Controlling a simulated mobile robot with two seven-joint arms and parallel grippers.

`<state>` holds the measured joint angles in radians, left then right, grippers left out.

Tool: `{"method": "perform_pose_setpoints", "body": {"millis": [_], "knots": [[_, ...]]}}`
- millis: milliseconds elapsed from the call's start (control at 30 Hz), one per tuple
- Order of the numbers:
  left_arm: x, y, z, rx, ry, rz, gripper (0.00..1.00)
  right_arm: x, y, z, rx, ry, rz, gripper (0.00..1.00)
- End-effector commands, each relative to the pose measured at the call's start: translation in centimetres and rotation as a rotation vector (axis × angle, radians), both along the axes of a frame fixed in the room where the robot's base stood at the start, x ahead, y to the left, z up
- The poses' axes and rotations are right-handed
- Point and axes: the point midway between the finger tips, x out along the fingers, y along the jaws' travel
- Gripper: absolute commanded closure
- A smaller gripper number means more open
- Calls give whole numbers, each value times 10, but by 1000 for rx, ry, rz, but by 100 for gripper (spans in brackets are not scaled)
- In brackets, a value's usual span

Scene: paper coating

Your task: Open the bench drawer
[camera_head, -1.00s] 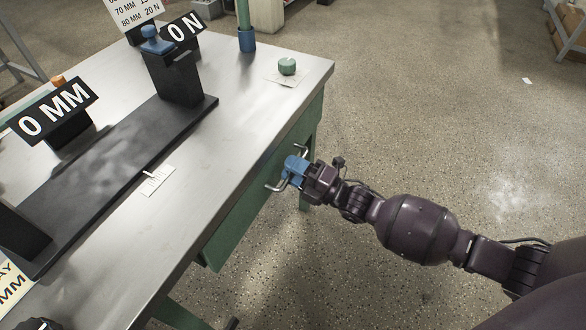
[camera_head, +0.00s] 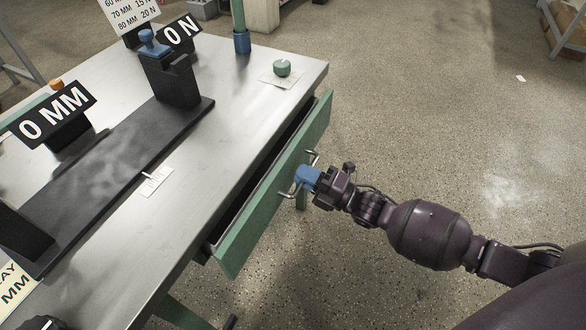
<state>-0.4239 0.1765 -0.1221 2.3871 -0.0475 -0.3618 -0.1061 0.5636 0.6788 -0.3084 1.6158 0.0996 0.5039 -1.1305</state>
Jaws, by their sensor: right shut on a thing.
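The bench drawer (camera_head: 243,236) has a green front and stands partly pulled out from under the metal bench top (camera_head: 235,130). A dark gap shows between its front and the bench edge. Its wire handle (camera_head: 286,193) sits on the front. My right gripper (camera_head: 304,179), with blue fingertips, is shut on the handle, outside the drawer front. The inside of the drawer is mostly hidden by the bench top.
On the bench stand a black fixture (camera_head: 178,82), a "0 MM" display (camera_head: 53,115), a "0 N" display (camera_head: 181,34) and a green knob (camera_head: 282,68) on a paper. The floor (camera_head: 440,120) right of the bench is clear.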

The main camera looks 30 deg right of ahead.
Motion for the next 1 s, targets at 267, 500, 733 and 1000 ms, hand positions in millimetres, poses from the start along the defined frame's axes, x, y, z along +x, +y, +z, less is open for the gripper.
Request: {"method": "perform_pose_setpoints", "body": {"millis": [267, 500, 733, 1000], "knots": [[-1, 2, 6, -14, 14, 13, 57, -59, -47, 4, -3, -2, -3, 100], [-4, 4, 5, -30, 27, 39, 57, -112, -88, 3, -3, -1, -3, 100], [-14, 7, 1, -43, 56, 63, 57, -155, -121, 2, -2, 0, -2, 100], [-13, 7, 3, -51, 53, 68, 57, -186, -145, 0, -1, 0, -1, 100]]}}
